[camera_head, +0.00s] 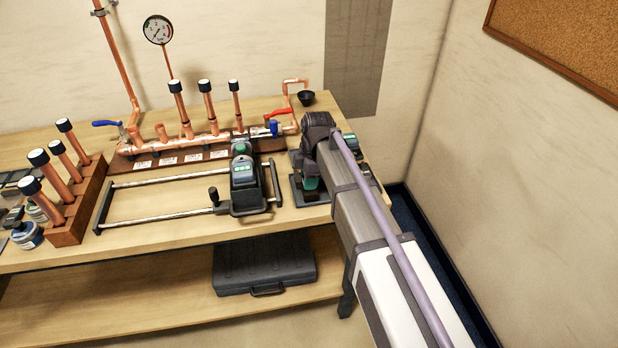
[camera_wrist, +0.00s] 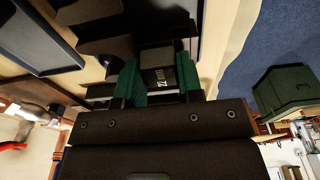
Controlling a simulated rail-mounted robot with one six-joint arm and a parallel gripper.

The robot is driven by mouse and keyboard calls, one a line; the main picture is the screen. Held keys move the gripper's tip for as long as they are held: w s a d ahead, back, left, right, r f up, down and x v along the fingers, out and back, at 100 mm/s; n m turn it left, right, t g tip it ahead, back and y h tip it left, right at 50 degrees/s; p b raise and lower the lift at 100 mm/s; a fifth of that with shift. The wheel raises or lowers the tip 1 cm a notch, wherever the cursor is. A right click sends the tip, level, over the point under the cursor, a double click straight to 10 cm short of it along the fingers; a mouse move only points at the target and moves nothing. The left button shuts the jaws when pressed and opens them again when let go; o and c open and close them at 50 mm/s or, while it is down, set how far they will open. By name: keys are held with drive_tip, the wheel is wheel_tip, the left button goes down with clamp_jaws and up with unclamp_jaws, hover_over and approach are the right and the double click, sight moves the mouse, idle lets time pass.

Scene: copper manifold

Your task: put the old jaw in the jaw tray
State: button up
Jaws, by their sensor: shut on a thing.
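My gripper (camera_wrist: 158,88) is shut on a dark block marked "22" (camera_wrist: 157,62), which I take for the old jaw; green finger pads show on both sides of it. In the head view my gripper (camera_head: 311,184) is low over the right end of the bench, largely hidden by my arm. A dark holder (camera_head: 312,199) with raised parts lies under and around it; I cannot tell for sure that it is the jaw tray. Dark raised shapes (camera_wrist: 103,46) stand close beside the held block in the wrist view. Whether the block touches anything below is hidden.
A dark and green tool (camera_head: 245,186) on a rail frame stands left of my gripper. Behind are the copper manifold (camera_head: 200,141), a red-handled valve (camera_head: 280,114) and a small black cup (camera_head: 306,98). A wooden rack of copper tubes (camera_head: 82,207) is at left. The wall is close on the right.

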drive_tip(key=shift+f, duration=0.25)
drive_tip(key=o, duration=1.4)
drive_tip(key=shift+r, duration=0.1)
wheel_tip(320, 180, up, 8)
drive_tip(key=p, duration=0.8)
